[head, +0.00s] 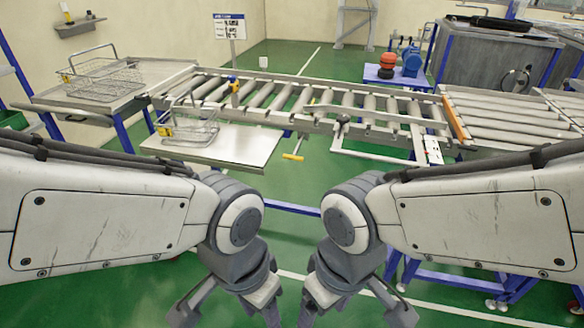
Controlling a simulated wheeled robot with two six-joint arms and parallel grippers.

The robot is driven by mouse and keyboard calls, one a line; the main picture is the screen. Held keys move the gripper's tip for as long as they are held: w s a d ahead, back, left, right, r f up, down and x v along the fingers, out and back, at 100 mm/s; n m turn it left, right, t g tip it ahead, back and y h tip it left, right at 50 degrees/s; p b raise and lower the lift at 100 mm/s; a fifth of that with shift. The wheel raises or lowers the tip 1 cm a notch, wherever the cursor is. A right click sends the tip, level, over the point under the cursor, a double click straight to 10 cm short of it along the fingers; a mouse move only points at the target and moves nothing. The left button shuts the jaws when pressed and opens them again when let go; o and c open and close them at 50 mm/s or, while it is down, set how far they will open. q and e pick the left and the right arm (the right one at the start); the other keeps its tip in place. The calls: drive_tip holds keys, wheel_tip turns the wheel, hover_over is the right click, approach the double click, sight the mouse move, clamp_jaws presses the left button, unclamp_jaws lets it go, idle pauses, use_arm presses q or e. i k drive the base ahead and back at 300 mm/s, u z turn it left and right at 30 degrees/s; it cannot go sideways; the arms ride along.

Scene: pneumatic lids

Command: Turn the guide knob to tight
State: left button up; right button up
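A roller conveyor (290,98) runs across the middle of the head view. A dark round knob (343,118) sits on its near rail beside a metal guide bar; it may be the guide knob, but its setting is too small to read. A yellow T-shaped handle (293,157) sticks out below the near rail. My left gripper (228,315) and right gripper (355,315) hang low at the bottom edge, well in front of the conveyor. Their fingers are spread, with nothing seen between them.
A steel shelf (240,146) juts out from the conveyor's near side with a wire basket (190,128) on it. A larger wire basket (103,78) is on the left table. An orange bar (455,118) crosses the conveyor at right. Green floor is clear between my arms and the conveyor.

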sight(342, 119)
drive_tip(key=u, duration=0.05)
drive_tip(key=k, duration=0.6)
drive_tip(key=z, duration=0.8)
drive_tip(key=i, duration=1.65)
drive_tip(key=u, duration=0.85)
